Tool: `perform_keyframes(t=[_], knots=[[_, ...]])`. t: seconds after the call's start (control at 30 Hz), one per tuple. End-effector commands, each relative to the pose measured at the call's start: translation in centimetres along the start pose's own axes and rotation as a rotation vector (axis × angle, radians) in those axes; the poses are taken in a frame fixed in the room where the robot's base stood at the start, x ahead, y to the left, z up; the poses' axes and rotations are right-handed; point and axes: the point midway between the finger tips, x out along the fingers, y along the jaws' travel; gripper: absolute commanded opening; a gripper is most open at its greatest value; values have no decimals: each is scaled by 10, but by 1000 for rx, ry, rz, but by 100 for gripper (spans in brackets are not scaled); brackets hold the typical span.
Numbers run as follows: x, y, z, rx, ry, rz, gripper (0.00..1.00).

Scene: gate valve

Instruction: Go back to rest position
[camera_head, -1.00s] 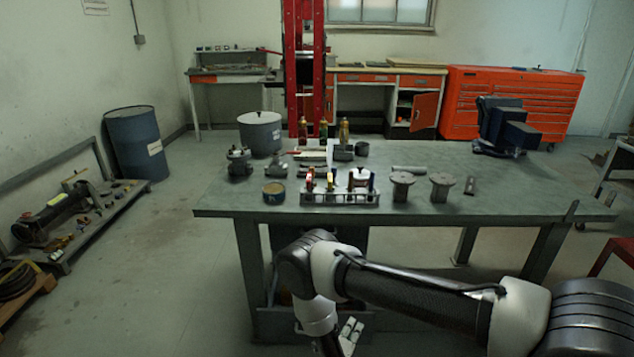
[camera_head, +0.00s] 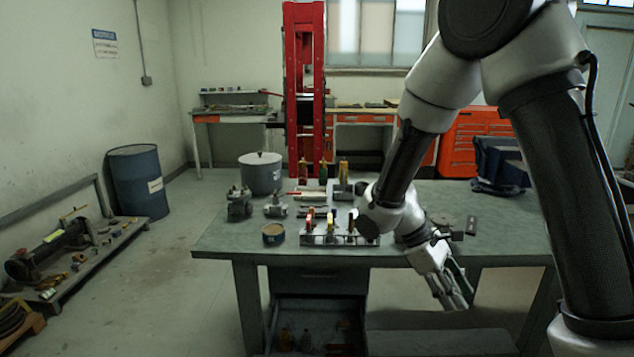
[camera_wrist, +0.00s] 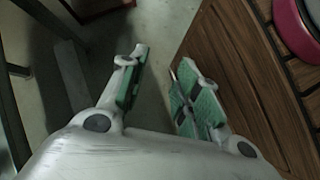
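My gripper (camera_head: 452,293) hangs in front of the table's front edge in the head view, pointing down and slightly right. In the wrist view its two green-padded fingers (camera_wrist: 160,82) stand apart with nothing between them. My arm is folded, its elbow high at the right. The grey-green table (camera_head: 225,235) stands behind the gripper.
A grey pot (camera_head: 261,174), small metal fittings (camera_head: 239,204) and a tin (camera_head: 273,234) are on the table. A blue vise (camera_head: 500,165) is at the back right. In the wrist view a slatted wooden surface (camera_wrist: 235,75) lies right of the fingers.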

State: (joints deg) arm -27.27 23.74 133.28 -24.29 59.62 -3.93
Motion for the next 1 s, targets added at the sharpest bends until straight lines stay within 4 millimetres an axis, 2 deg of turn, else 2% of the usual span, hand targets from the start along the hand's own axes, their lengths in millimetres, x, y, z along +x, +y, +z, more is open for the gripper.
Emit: perform_keyframes(t=[0.03, 0.1, 0.4, 0.53, 0.7, 0.9, 1.0], knots=[[-9, -3, 18, 87, 67, -44, 32], [-18, -10, 41, 200, 152, -109, 32], [-50, -36, 126, 583, 526, -315, 32], [-60, -42, 162, 708, 678, -340, 32], [-72, -38, 206, 834, 840, -295, 32], [-78, -35, 234, 923, 928, -259, 32], [-76, -34, 235, 937, 922, -262, 32]])
